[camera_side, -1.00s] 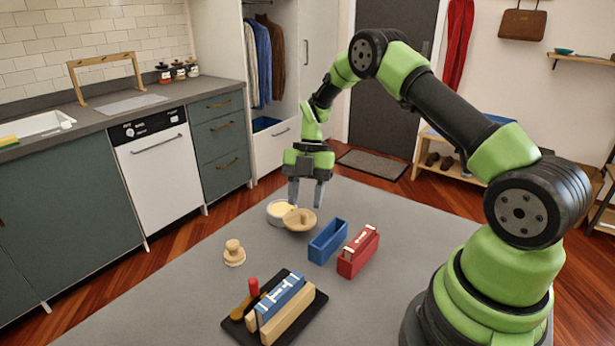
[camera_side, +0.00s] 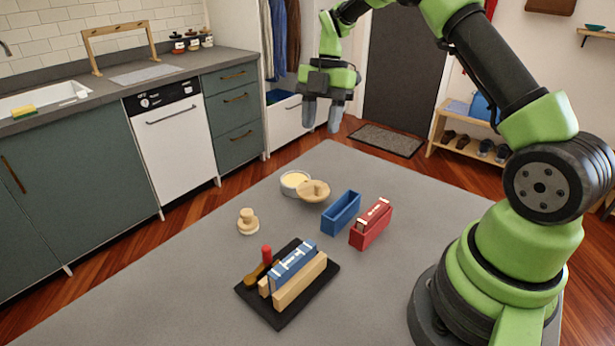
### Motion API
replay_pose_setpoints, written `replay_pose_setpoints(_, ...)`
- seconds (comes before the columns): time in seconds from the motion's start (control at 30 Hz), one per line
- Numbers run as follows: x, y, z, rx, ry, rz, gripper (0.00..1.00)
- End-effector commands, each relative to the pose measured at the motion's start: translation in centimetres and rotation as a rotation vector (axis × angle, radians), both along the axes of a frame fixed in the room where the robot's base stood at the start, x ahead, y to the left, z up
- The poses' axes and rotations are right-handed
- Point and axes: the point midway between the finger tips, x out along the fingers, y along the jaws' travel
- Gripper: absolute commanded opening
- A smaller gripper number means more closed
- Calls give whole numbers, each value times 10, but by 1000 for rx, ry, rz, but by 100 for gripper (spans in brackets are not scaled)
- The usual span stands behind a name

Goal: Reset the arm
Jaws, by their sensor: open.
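My gripper (camera_side: 322,115) hangs above the far end of the grey table, fingers pointing down. Its two fingers are apart with nothing between them. It is clear of every object on the table. My arm reaches up from its base at the right, and its upper part is cut off by the top of the picture.
On the grey table (camera_side: 185,275) stand a round bowl (camera_side: 290,190) with a wooden lid (camera_side: 314,190) against it, a blue open box (camera_side: 341,213), a red box (camera_side: 371,225), a wooden knobbed piece (camera_side: 248,222) and a black tray (camera_side: 290,312) holding blocks and a red-handled tool (camera_side: 267,257).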

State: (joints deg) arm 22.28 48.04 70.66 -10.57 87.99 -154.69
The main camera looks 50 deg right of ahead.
Motion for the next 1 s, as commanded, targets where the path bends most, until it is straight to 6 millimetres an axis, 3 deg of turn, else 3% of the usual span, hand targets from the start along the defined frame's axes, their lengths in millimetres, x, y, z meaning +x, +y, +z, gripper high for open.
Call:
replay_pose_setpoints(0.03,-3,9,22,-30,-9,-86,42)
replay_pose_setpoints(0.2,-29,43,81,-98,-27,-483,42)
replay_pose_setpoints(0.43,-86,84,135,-54,-66,-1046,42)
replay_pose_setpoints(0.6,-137,107,152,89,-67,-1451,42)
replay_pose_setpoints(0.73,-172,118,152,240,-31,-1717,42)
replay_pose_setpoints(0.9,-200,125,144,404,38,-1940,42)
replay_pose_setpoints(1.0,-207,126,141,454,65,-2002,42)
